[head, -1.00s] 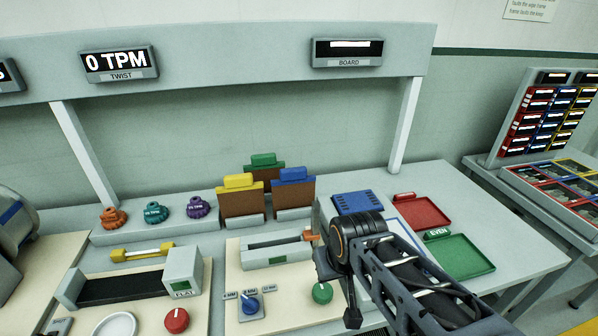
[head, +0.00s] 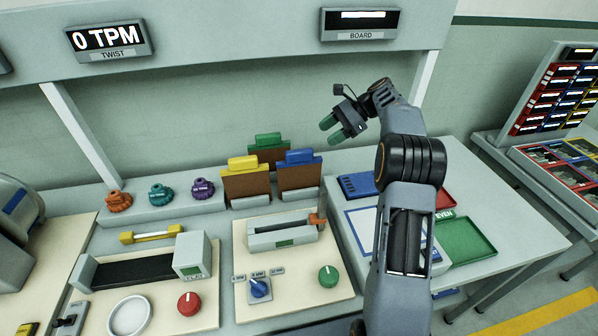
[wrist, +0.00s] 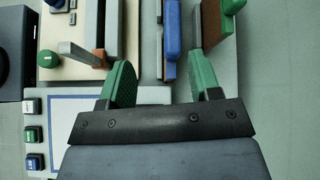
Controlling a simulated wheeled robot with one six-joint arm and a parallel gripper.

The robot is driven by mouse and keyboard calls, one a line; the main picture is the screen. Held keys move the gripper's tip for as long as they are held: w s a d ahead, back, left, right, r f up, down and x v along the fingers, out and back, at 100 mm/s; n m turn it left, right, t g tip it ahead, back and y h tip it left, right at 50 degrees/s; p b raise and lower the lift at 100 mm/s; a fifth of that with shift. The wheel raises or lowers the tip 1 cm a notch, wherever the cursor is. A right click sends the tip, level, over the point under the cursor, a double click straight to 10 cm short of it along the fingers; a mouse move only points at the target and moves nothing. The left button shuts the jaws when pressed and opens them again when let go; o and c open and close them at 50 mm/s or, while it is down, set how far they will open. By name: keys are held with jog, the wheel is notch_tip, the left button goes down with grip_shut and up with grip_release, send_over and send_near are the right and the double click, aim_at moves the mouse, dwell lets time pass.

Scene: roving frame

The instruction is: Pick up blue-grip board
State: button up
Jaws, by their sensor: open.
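The blue-grip board (head: 299,176) is a brown board with a blue grip along its top. It stands upright in a rack at the back of the bench in the head view. Its blue grip (wrist: 172,30) shows near the top middle of the wrist view. My gripper (head: 332,130) has green fingers and is open and empty. It is above and to the right of the blue-grip board, apart from it. In the wrist view the blue grip lies ahead, between the lines of the two open fingers (wrist: 161,76).
A yellow-grip board (head: 245,182) stands just left, and a green-grip board (head: 267,145) stands behind. A grey slotted fixture (head: 283,233) with an orange-brown end sits in front. A blue tray (head: 357,185) and a green tray (head: 466,242) lie to the right.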

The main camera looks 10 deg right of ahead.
aim_at(303, 150)
jog(key=w+d+f+m+y, duration=0.2)
jog(key=d+y, duration=0.1)
jog(key=d, duration=0.1)
jog(key=p+x, duration=0.1)
jog(key=x, duration=0.6)
jog(key=shift+w+a+f, duration=0.15)
jog(key=shift+a+f, duration=0.05)
jog(key=shift+f, duration=0.1)
jog(key=shift+p+x, duration=0.8)
jog(key=shift+x, duration=2)
jog(key=shift+d+f, duration=0.1)
jog(key=shift+f, duration=0.05)
jog(key=shift+c, duration=0.4)
grip_shut()
